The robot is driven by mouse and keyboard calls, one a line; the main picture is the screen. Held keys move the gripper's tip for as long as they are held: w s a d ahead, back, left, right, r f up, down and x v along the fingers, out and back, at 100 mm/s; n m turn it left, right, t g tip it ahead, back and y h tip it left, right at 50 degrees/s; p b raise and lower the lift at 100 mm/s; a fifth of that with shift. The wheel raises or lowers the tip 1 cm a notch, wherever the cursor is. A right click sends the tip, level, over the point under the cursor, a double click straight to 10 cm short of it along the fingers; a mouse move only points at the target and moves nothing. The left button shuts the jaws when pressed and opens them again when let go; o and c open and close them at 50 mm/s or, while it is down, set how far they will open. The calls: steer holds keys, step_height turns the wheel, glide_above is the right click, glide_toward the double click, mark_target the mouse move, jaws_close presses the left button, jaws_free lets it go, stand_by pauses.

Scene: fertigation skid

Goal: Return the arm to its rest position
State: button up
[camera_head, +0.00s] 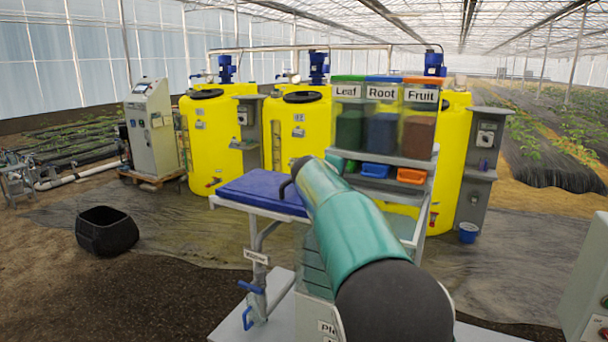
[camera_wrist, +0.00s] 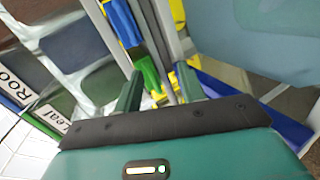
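My arm, with a teal link and dark joint covers, reaches forward from the bottom of the head view over the middle of the skid. Its far end is at the blue-topped stand (camera_head: 262,192), and my gripper itself is hidden there behind the arm. In the wrist view my gripper (camera_wrist: 160,86) shows two green fingers standing apart. No held object shows between them; a green scoop or bin (camera_wrist: 149,74) and grey posts lie beyond. The Leaf (camera_head: 349,128), Root (camera_head: 382,132) and Fruit (camera_head: 418,134) containers stand on a rack just beyond the arm.
Blue (camera_head: 376,170) and orange (camera_head: 411,175) bins sit below the containers. Yellow tanks (camera_head: 213,145) stand behind. A grey control cabinet (camera_head: 150,130) and a black basket (camera_head: 107,231) are at the left. A grey box (camera_head: 588,285) is close at the right edge. Open floor lies between.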

steer(key=s+d+f+m+g+y, duration=0.1)
steer(key=s+d+m+g+y, duration=0.15)
steer(key=s, duration=0.85)
steer(key=s+d+m+g+y, duration=0.1)
steer(key=s+d+m, duration=0.2)
steer(key=s, duration=0.8)
steer(key=s+a+f+m+y, duration=0.1)
steer(key=s+f, duration=0.3)
steer(key=s, duration=0.5)
steer(key=s+a+f+m+g+y, duration=0.1)
steer(key=s+f, duration=0.3)
steer(key=s, duration=0.5)
steer(key=s+a+f+m+g+y, duration=0.1)
steer(key=s+a+f+m, duration=0.1)
steer(key=s, duration=0.8)
step_height(320, 180, down, 3)
steer(key=shift+a+r+m, duration=0.15)
steer(key=shift+a+m, duration=0.25)
steer(key=shift+m, duration=0.05)
